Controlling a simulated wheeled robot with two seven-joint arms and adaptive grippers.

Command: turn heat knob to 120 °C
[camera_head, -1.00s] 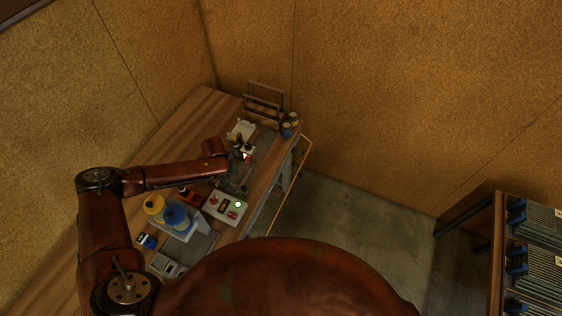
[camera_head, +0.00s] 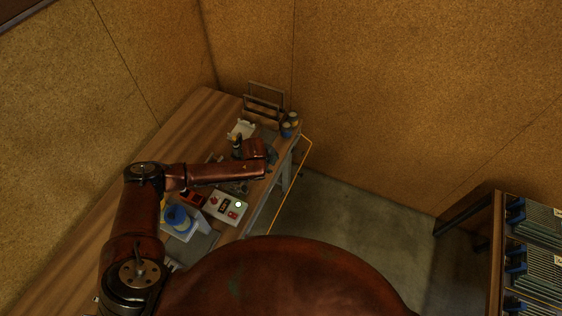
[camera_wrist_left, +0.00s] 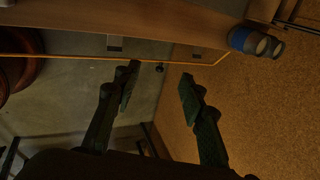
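My left gripper (camera_head: 271,156) is beyond the box, near the table edge, with the forearm crossing above the table. In the left wrist view the left gripper (camera_wrist_left: 158,77) is open and empty, its two fingers apart over the floor and table edge. The box is not in that view. My right gripper is not in view.
A metal frame (camera_head: 264,100) and blue-and-tan bottles (camera_head: 289,124) are at the far end. A rack of panels (camera_head: 537,225) stands at right. Floor (camera_head: 345,195) between is clear.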

